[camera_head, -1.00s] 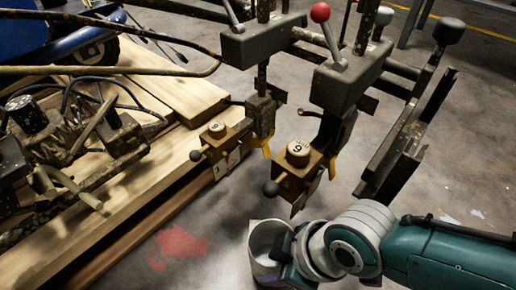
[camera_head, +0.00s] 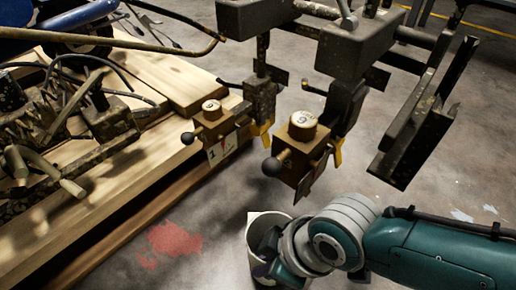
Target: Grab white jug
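The white jug (camera_head: 252,236) is at the bottom centre, a pale open-topped vessel. My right gripper (camera_head: 268,256) comes in from the lower right and overlaps the jug's mouth and right side. The dark gripper parts hide much of the jug, including its handle if it has one. I cannot tell whether the fingers touch the jug or are open or shut. My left gripper is not in view.
The line striper's dark metal frame and brown blocks with numbered knobs (camera_head: 303,122) hang just above the jug. Wooden planks (camera_head: 120,185) with dirty machinery lie at left. Concrete floor with a red paint patch (camera_head: 173,238) is clear left of the jug.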

